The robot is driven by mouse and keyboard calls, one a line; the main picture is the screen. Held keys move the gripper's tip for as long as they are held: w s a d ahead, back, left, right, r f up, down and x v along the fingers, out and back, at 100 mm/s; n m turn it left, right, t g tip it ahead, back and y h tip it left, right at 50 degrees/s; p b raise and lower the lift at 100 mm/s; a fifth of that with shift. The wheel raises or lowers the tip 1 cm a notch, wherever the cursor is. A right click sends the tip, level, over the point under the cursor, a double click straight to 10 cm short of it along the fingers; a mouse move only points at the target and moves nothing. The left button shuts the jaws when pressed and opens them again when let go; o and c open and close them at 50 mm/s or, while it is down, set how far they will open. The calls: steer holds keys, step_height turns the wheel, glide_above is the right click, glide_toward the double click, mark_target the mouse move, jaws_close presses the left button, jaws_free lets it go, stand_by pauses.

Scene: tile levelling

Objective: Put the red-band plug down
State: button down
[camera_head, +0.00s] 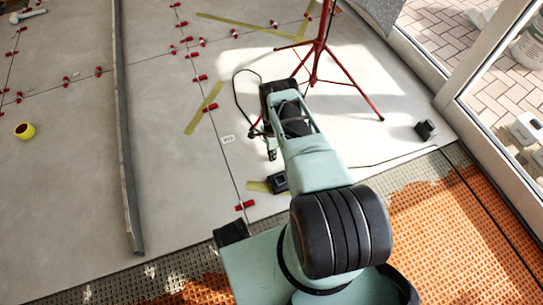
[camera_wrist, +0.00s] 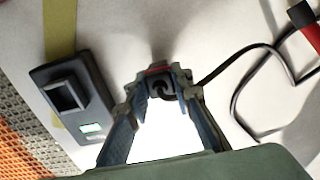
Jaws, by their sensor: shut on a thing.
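The red-band plug (camera_wrist: 158,70) is dark with a red band across its far side. My gripper (camera_wrist: 165,90) is shut on it, one fingertip on each side, in the wrist view. A black cable (camera_wrist: 235,95) runs from beside the plug to the right. In the head view my gripper (camera_head: 271,154) hangs over the grey tiles, and the plug is too small to make out there. How high the plug is above the floor I cannot tell.
A black box (camera_wrist: 78,98) with a square recess and a green display lies left of my gripper, by yellow tape (camera_wrist: 60,25). A red tripod (camera_head: 317,60) stands beyond. Red clips (camera_head: 245,206) line the tile joints. A long grey bar (camera_head: 125,120) lies left. Bare tile lies between.

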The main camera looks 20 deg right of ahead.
steer(key=shift+w+f, duration=0.1)
steer(key=shift+f, duration=0.2)
steer(key=shift+f, duration=0.15)
steer(key=c, duration=1.7)
jaws_free()
step_height(320, 180, up, 12)
steer(key=p, duration=0.5)
steer(key=shift+r, duration=0.2)
